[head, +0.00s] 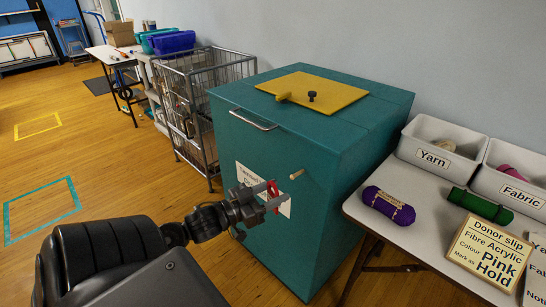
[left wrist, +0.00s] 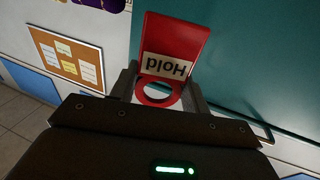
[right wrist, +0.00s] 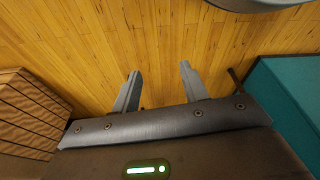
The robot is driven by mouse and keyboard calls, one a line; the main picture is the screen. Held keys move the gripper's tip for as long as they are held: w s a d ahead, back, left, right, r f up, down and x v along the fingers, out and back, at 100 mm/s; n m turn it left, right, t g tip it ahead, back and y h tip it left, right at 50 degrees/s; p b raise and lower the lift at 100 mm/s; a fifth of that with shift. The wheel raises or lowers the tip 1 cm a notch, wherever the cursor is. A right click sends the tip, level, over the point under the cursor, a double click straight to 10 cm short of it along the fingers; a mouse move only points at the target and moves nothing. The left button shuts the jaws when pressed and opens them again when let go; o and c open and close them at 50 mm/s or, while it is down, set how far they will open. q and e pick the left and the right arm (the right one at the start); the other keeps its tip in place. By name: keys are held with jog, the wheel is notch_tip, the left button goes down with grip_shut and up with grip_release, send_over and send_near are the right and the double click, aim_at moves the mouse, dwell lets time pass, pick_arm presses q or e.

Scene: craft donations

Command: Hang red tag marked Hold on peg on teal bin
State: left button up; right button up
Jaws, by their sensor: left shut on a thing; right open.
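The teal bin (head: 290,160) stands in the middle of the head view, with a wooden peg (head: 296,174) sticking out of its front. My left gripper (head: 272,196) is in front of the bin, just left of and below the peg. It is shut on the red tag (head: 273,189). In the left wrist view the tag (left wrist: 177,45) shows a white label reading "Hold", upside down, and a ring (left wrist: 157,93) between the fingers. The tag is apart from the peg as far as I can tell. My right gripper (right wrist: 158,88) is open and empty above the wood floor.
A yellow lid (head: 318,88) with a knob lies on the bin's top. A table (head: 400,220) at right holds purple yarn (head: 388,206), a green roll (head: 480,205), a donor slip (head: 490,252) and grey boxes. A wire cage (head: 190,100) stands left of the bin. Open floor lies left.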

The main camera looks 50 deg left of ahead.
aim_at(295, 177)
pick_arm(q)
jog(key=shift+w, duration=0.2)
jog(key=shift+w+f+b, duration=0.15)
jog(key=shift+w+b, duration=0.35)
jog(key=shift+w, duration=0.1)
jog(key=shift+w+f+b, duration=0.15)
jog(key=shift+w+b, duration=0.8)
jog(key=shift+w, duration=0.9)
jog(key=shift+w+f+b, duration=0.1)
jog(key=shift+w+b, duration=0.85)
jog(key=shift+w, duration=0.85)
jog(key=shift+w+a+r, duration=0.15)
jog(key=shift+p, duration=0.35)
pick_arm(e)
jog(key=v, duration=1)
jog(key=shift+w+r+t, duration=0.25)
jog(key=shift+r+t, duration=0.15)
